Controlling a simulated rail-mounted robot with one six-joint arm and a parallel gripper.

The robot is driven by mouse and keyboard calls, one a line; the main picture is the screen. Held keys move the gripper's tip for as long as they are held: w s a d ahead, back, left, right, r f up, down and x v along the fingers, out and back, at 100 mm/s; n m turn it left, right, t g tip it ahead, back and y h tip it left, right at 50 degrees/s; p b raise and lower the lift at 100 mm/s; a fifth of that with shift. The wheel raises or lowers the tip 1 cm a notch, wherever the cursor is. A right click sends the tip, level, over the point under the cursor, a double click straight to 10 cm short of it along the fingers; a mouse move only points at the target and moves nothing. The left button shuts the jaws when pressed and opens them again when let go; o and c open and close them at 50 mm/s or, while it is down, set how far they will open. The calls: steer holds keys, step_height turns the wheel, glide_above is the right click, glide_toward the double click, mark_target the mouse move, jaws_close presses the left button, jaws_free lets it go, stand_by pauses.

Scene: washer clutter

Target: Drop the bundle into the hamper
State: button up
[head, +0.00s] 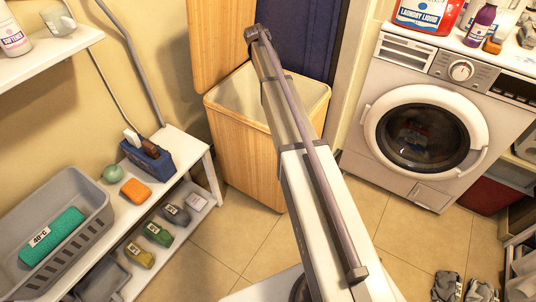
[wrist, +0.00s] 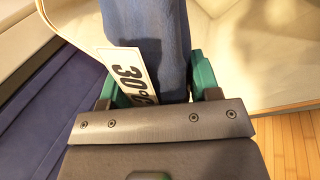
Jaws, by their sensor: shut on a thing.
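My gripper (wrist: 160,84) has green fingers, one on each side of a blue cloth bundle (wrist: 150,40), and is shut on it. A white tag (wrist: 128,72) reading 30° hangs at the bundle's left side. The wooden hamper (head: 245,150) stands in the middle of the head view with its lid (head: 215,45) raised and its pale inside showing. In the wrist view the hamper's pale lining (wrist: 240,65) lies beyond and to the right of the bundle. My arm crosses in front of the hamper in the head view, where the gripper and bundle cannot be made out.
A washing machine (head: 420,125) stands right of the hamper. A white bench (head: 185,150) at left holds a grey basket (head: 85,210) with a green roll, a blue box (head: 148,160) and an orange block (head: 135,190). Tiled floor (head: 225,235) lies open before the hamper.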

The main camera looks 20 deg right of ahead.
step_height(320, 180, down, 6)
steer(key=b, duration=0.6)
steer(key=shift+r, duration=0.1)
steer(key=o, duration=1)
steer(key=shift+o, duration=0.2)
steer(key=shift+r, duration=0.1)
steer(key=p+v, duration=1)
steer(key=shift+r, duration=0.35)
